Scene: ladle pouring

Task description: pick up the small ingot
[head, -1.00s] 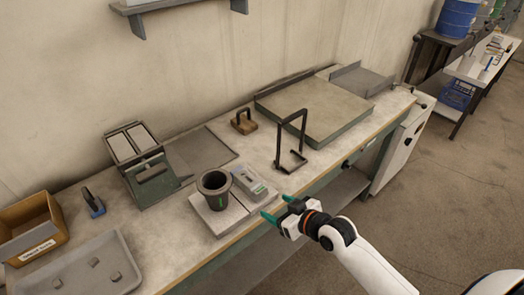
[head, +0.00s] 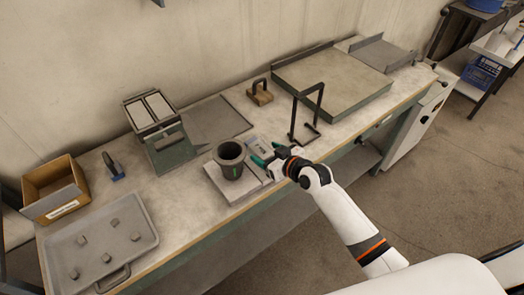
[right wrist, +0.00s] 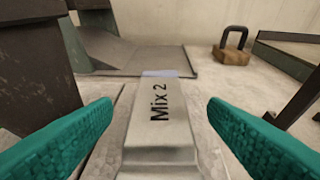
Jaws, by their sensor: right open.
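A pale grey bar-shaped block marked "Mix 2" (right wrist: 160,125), which looks like the small ingot, lies between my right gripper's fingers in the right wrist view, with a gap on each side. In the head view only part of the block (head: 257,142) shows, beside the dark cup and partly hidden by the gripper. My left gripper is not in view.
The dark cup (head: 231,158) stands on a light slab (head: 212,176) just left of my right gripper. A black upright frame (head: 294,112) is to the right. A tray (head: 62,250) with several grey lumps and a cardboard box (head: 58,186) are at left.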

